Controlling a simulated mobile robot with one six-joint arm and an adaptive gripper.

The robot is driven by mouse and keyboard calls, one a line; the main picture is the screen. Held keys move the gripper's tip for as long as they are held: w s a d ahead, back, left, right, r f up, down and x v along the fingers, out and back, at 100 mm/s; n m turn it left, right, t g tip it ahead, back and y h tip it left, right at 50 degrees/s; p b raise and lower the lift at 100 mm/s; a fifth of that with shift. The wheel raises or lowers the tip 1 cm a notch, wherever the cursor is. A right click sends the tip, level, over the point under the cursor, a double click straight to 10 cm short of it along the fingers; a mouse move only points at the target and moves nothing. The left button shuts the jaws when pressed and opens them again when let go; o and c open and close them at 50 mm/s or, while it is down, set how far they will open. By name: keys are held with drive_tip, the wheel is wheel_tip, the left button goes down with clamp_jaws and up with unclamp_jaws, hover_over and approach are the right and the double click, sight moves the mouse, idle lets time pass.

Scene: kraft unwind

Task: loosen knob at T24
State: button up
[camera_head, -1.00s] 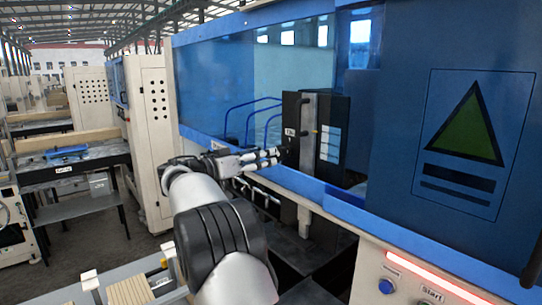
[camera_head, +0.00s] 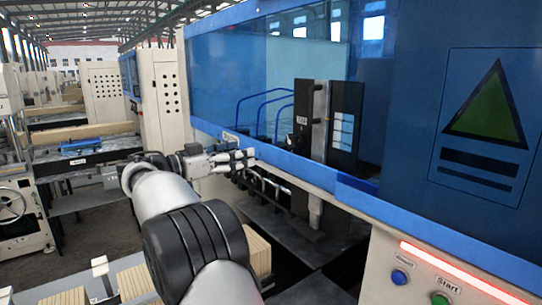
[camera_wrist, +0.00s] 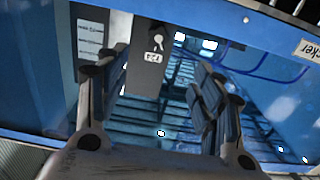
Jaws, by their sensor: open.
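A dark upright unit (camera_head: 345,125) with a grey front strip stands inside the blue machine's opening, right of centre in the head view. A small white label (camera_head: 301,120) sits on its left side. In the wrist view the label (camera_wrist: 153,57) appears upside down and seems to read T24. A small light knob-like part (camera_wrist: 157,42) is beside it on the grey face. My gripper (camera_head: 252,158) is open and empty, left of and below the unit, apart from it. In the wrist view its two fingers (camera_wrist: 158,98) are spread, with the label between and beyond them.
The machine's blue sill (camera_head: 290,160) runs below the opening, close to my gripper. Blue hoses (camera_head: 262,105) curve behind the unit. Start and other buttons (camera_head: 400,277) are at lower right. A dark step (camera_head: 300,235) lies below. Several wooden slat stacks (camera_head: 135,282) are at lower left.

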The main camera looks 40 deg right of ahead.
drive_tip(key=a, duration=0.2)
drive_tip(key=p, duration=0.5)
approach(290, 144)
drive_tip(key=shift+m, duration=0.4)
drive_tip(key=d, duration=0.8)
drive_tip(key=shift+s+r, duration=0.1)
drive_tip(key=shift+s, duration=0.15)
drive_tip(key=shift+c, duration=0.5)
drive_tip(key=c, duration=1)
drive_tip(key=shift+a+n+b, duration=0.1)
drive_tip(key=shift+n+b, duration=0.3)
drive_tip(key=shift+b, duration=0.35)
drive_tip(key=shift+n, duration=0.3)
drive_tip(key=o, duration=1.1)
